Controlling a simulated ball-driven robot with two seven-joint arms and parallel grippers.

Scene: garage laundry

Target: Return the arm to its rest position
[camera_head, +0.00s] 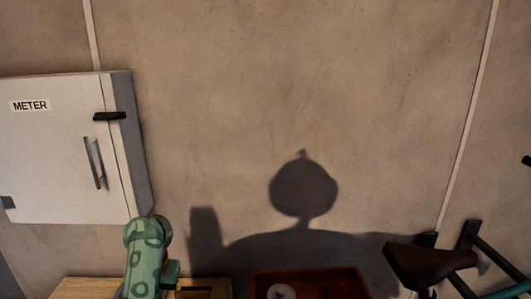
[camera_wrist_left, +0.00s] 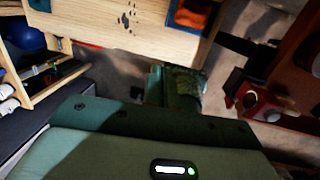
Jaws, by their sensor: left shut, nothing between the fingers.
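My left arm (camera_head: 145,258), pale green with dark ring patterns, rises at the lower left of the head view, just below the meter cabinet; its gripper end does not show there. In the left wrist view my left gripper (camera_wrist_left: 178,88) is shut and empty, its dark green fingers partly in shadow. It points past the edge of a wooden bench, with nothing held. My right arm and gripper are not in view.
A white meter cabinet (camera_head: 72,150) hangs on the wall left. A wooden bench top (camera_head: 85,287) and a red-brown tray (camera_head: 345,279) with a white item (camera_head: 281,291) are below. A bicycle saddle (camera_head: 428,266) is lower right. The wrist view shows the bench (camera_wrist_left: 150,32) and dark floor.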

